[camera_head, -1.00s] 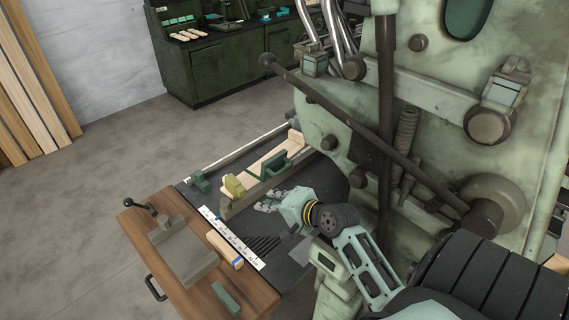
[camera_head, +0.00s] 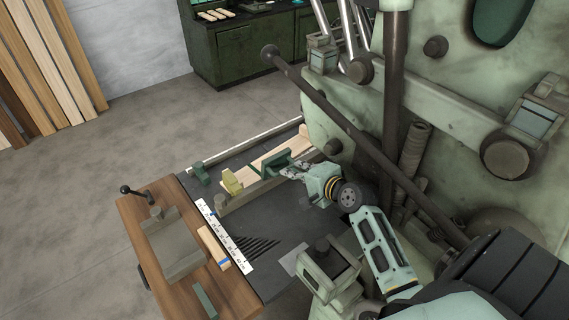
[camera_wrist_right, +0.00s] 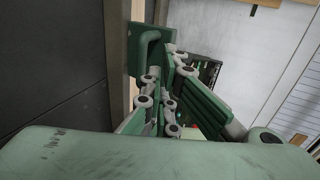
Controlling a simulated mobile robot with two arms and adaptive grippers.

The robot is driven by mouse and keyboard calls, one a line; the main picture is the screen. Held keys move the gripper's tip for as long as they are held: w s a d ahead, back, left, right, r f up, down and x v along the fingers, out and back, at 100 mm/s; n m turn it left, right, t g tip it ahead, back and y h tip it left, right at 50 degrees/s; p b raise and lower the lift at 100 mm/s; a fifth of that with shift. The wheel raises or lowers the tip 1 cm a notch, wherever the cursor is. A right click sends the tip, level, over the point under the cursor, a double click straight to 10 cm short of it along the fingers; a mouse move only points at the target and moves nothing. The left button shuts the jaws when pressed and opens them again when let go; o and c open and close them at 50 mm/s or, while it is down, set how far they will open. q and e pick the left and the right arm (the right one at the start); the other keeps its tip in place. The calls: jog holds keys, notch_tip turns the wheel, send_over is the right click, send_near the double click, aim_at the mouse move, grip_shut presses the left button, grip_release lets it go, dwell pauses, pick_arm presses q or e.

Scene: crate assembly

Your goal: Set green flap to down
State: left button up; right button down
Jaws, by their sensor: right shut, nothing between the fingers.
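The dark green flap (camera_head: 272,164) sits at the wooden board (camera_head: 257,166) on the machine's black table. It appears raised, standing up from the fence. My right gripper (camera_head: 291,170) is shut and empty at the right side of the flap. In the right wrist view the flap (camera_wrist_right: 149,48) is directly ahead of the closed fingertips (camera_wrist_right: 166,74). The fingers overlap its edge there, and I cannot tell whether they touch it. My left gripper is not in view.
A yellow-green block (camera_head: 231,182) stands at the board's near end. A white ruler (camera_head: 222,236) crosses the table beside a wooden bench (camera_head: 150,205). The large pale green machine (camera_head: 455,110) and its long dark bar (camera_head: 350,130) close off the right.

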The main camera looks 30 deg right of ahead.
aim_at(276, 162)
jog(key=x, duration=0.5)
jog(key=shift+w+d+f, duration=0.15)
jog(key=shift+w+d, duration=0.05)
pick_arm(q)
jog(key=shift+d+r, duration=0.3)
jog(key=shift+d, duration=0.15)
pick_arm(e)
jog(key=shift+w+a+f, duration=0.15)
jog(key=shift+w+f, duration=0.1)
jog(key=shift+w, duration=0.35)
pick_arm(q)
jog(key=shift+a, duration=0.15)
